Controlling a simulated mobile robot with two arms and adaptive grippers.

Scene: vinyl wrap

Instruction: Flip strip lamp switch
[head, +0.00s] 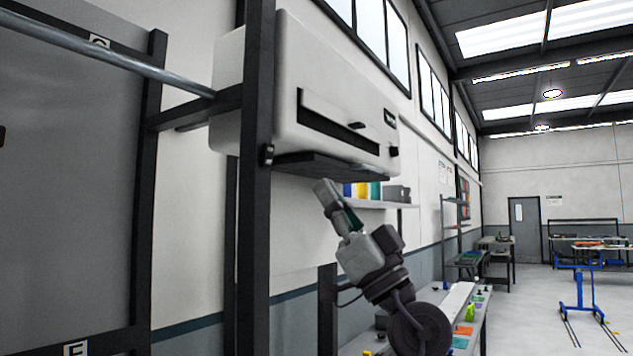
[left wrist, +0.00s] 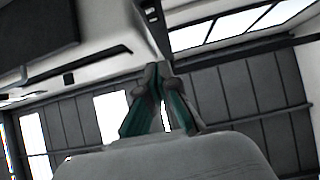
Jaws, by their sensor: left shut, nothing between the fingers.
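A small black switch-like box (head: 267,154) sits on the dark upright post, left of the white wall unit. I cannot tell for sure that it is the strip lamp switch. My left gripper (head: 326,192) is raised below the white unit, right of the post and apart from the black box in the picture. Its fingers are shut and empty; in the left wrist view the closed fingers (left wrist: 158,90) with green inner sides point upward. No switch is clear in that view. My right gripper is in neither view.
The white wall unit (head: 310,85) has a dark slot, a black knob (head: 393,151) and a dark panel (head: 330,166) beneath, close above my left gripper. A cluttered bench (head: 470,320) stands lower right; open floor lies beyond.

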